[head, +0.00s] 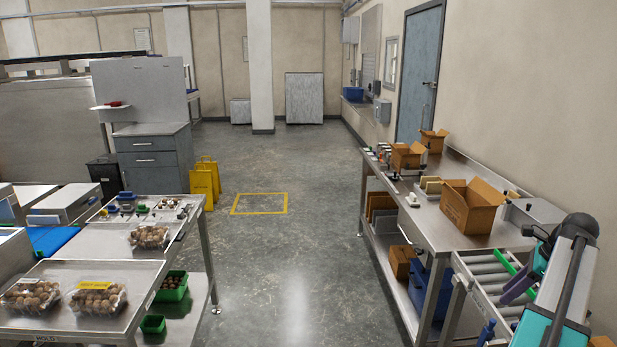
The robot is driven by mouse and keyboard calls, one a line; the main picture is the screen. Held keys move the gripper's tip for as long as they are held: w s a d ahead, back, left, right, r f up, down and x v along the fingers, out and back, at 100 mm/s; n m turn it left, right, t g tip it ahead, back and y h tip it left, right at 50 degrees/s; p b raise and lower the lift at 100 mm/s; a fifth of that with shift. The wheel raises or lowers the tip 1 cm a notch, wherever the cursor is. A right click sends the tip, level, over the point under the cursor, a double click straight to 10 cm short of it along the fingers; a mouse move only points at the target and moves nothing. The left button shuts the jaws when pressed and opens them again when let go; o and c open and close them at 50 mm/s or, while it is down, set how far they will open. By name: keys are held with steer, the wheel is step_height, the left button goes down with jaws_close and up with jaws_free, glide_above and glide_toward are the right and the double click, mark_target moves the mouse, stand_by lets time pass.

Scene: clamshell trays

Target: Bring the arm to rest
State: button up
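Clear clamshell trays filled with round brown items sit on the steel table (62,266) at the left. One clamshell (30,296) is at the front left. Another clamshell (97,298) with a yellow label is beside it. A third clamshell (149,236) sits farther back on the table.
Green bins (172,287) stand on the lower shelf at left. A steel bench (430,228) with an open cardboard box (472,206) runs along the right, beside a roller conveyor (492,280). The aisle floor (290,250) is clear.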

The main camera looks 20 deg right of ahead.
steer(key=w+a+f+n+g+y, duration=0.2)
steer(key=w+a+f+n+y, duration=0.1)
steer(key=w+a+f, duration=1.15)
steer(key=a+f+n+g, duration=0.2)
steer(key=a+f, duration=0.6)
steer(key=a, duration=0.4)
steer(key=a+f+n+g, duration=0.2)
steer(key=a+f, duration=0.5)
steer(key=a, duration=0.6)
steer(key=s+a+f+n+g+h, duration=0.1)
steer(key=s+a+f+n+g, duration=0.15)
steer(key=s+a+f, duration=0.4)
steer(key=s+a+f+n+g, duration=0.1)
steer(key=s+a+f+n, duration=0.3)
steer(key=a+f, duration=0.5)
steer(key=s+a+f+n+h, duration=0.2)
steer(key=s+f+n, duration=0.1)
steer(key=s+n, duration=0.4)
steer(key=s+a+f+n+h, duration=0.2)
steer(key=s+a+f+n, duration=0.1)
steer(key=s+n, duration=0.4)
steer(key=n, duration=0.3)
steer(key=shift+s, duration=0.25)
